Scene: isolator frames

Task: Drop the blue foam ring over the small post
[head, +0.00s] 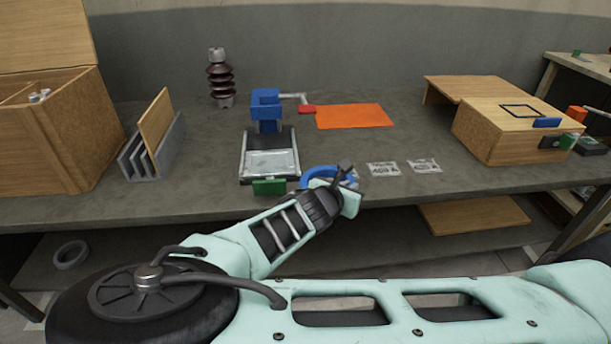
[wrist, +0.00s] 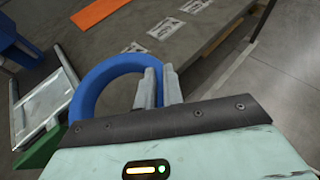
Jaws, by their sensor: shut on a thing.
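The blue foam ring (head: 322,174) is at the front edge of the bench in the head view, partly hidden behind my arm. My gripper (head: 346,184) is shut on one side of its band. In the wrist view the ring (wrist: 91,84) shows as a large blue arch to the left of my gripper's two grey fingers (wrist: 158,82); its lower part is hidden by my gripper body. A brown ribbed insulator post (head: 220,78) stands upright at the back left of the bench, far from the ring. I cannot tell whether it is the small post.
A blue device with a metal-framed plate (head: 270,163) and green block (head: 269,187) stands left of my gripper. An orange sheet (head: 352,116) and two paper labels (head: 383,169) lie nearby. Wooden boxes (head: 520,130) stand right; a grey rack (head: 150,150) stands left.

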